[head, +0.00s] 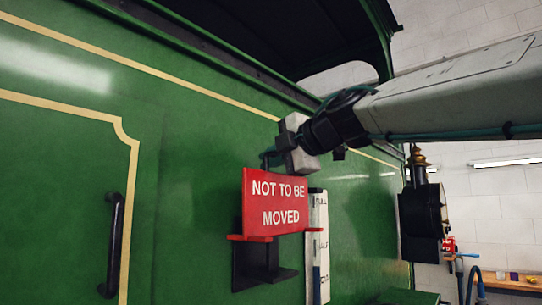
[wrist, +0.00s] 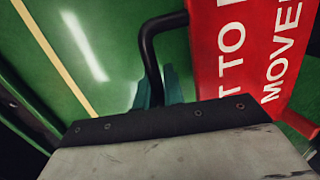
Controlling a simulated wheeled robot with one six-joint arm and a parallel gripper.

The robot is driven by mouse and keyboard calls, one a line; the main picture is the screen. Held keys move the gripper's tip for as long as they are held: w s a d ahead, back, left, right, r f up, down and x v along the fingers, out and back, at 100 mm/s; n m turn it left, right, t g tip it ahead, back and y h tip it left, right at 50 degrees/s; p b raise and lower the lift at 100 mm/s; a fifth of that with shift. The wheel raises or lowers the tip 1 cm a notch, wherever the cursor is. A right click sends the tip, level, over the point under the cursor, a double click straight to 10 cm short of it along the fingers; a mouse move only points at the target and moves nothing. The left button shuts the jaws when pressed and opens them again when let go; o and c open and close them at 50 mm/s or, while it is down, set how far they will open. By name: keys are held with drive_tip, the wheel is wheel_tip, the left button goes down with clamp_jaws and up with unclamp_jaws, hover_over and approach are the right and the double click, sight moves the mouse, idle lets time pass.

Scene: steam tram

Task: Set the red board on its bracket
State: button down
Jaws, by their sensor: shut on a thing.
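The red board (head: 276,203), lettered "NOT TO BE MOVED" in white, is upright and slightly tilted against the green tram side. My gripper (head: 270,160) is shut on the black handle at the board's upper left. The wrist view shows the dark fingertips (wrist: 158,88) on that bent bar, with the board (wrist: 245,50) to the right. The black bracket (head: 262,272) shows below the board, with red lugs (head: 248,238) at the board's lower edge. The board hides the bracket's upper part. I cannot tell whether the board touches it or hangs just above.
A black door handle (head: 115,245) is on the green panel (head: 60,200) at left. A black lamp (head: 423,210) stands at right. A wooden bench (head: 510,284) is farther back.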

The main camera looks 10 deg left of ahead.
sight(278, 185)
drive_tip(key=shift+f, duration=3.1)
drive_tip(key=c, duration=1.4)
unclamp_jaws()
drive_tip(key=shift+d, duration=0.1)
drive_tip(key=v, duration=0.7)
drive_tip(key=shift+s+d, duration=0.25)
